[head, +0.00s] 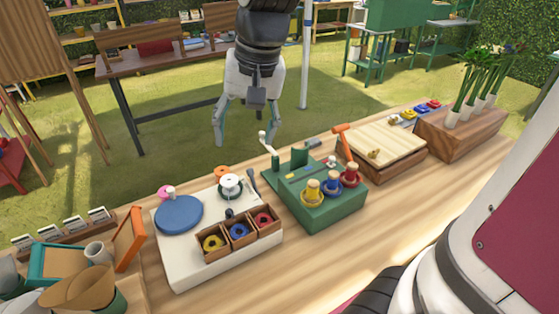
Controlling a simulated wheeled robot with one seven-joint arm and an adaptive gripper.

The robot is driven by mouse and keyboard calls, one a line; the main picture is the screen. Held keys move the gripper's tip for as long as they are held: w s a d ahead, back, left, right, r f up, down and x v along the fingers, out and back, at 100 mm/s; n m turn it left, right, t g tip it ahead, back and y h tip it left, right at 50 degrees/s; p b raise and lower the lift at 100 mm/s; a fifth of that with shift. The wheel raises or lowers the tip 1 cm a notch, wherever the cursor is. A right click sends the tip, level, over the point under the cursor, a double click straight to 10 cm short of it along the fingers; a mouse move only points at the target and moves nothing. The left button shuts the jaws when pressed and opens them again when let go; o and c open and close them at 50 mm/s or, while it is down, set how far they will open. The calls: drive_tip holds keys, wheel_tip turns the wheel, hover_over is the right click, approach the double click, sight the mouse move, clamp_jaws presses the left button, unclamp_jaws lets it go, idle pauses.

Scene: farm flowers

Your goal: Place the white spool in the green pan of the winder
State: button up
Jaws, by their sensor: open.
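A white spool (231,184) stands at the back of a white board on the bench. A green winder (320,211) sits to its right, with a raised green block and a white-knobbed crank (264,142) at its back left. My gripper (245,132) hangs open and empty, in the picture above the white spool and left of the winder, apart from both.
The white board (175,262) also bears a blue disc (179,215) and a wooden tray of yellow, blue and red coils. An orange-handled tool (342,130) and a wooden press (385,142) lie right of the winder. Cups and frames crowd the left end.

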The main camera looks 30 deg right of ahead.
drive_tip(key=s+n+t+h, duration=0.1)
drive_tip(key=s+n, duration=0.4)
drive_tip(key=s, duration=1)
drive_tip(key=shift+s+d+r+t+h, duration=0.3)
drive_tip(key=shift+r+t, duration=0.15)
drive_tip(key=shift+t, duration=0.25)
